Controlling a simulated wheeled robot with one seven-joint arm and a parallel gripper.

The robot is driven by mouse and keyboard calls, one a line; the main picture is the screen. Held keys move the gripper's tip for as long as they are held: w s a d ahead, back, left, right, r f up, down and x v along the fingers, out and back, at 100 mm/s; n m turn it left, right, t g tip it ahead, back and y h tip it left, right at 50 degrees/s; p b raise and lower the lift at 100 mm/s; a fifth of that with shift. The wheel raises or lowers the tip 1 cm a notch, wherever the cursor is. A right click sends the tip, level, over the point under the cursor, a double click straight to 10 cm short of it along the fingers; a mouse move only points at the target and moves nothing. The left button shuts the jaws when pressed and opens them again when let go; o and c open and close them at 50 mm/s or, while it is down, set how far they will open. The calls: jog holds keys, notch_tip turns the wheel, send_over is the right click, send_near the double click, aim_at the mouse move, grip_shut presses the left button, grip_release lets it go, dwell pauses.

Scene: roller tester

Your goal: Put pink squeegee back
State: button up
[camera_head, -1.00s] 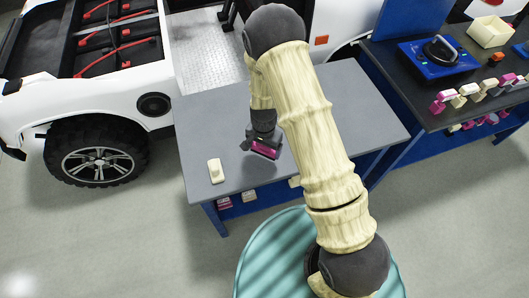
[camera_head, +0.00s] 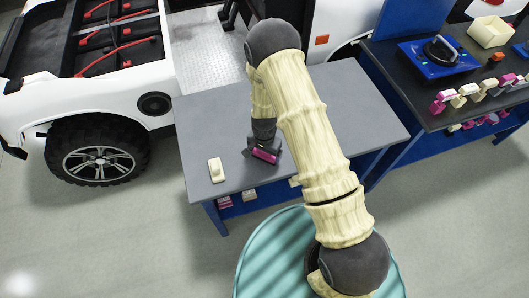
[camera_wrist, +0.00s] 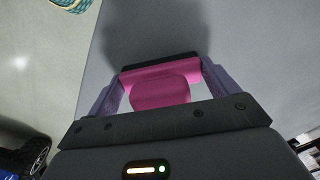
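The pink squeegee (camera_head: 264,156) is in my gripper, over the grey table (camera_head: 347,90). In the wrist view the pink squeegee (camera_wrist: 160,88) lies between the two purple fingers of my gripper (camera_wrist: 161,90), which look closed on its sides. A dark strip runs along its far edge. In the head view my gripper (camera_head: 263,150) is low over the table top; whether the squeegee touches the table I cannot tell. A cream squeegee-like piece (camera_head: 215,169) lies on the table to the left of my gripper.
A dark bench (camera_head: 390,65) at the right holds a row of pink and cream pieces (camera_head: 470,92), a blue device (camera_head: 437,58) and a cream bin (camera_head: 490,31). Pink and white items (camera_head: 226,202) sit under the table's front. A white vehicle (camera_head: 90,95) stands behind at the left.

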jog(key=shift+o, duration=1.1)
notch_tip(320, 180, up, 12)
jog(key=shift+r+b, duration=0.15)
jog(key=shift+b, duration=0.7)
jog(key=shift+w, duration=0.15)
jog(key=shift+d, duration=0.1)
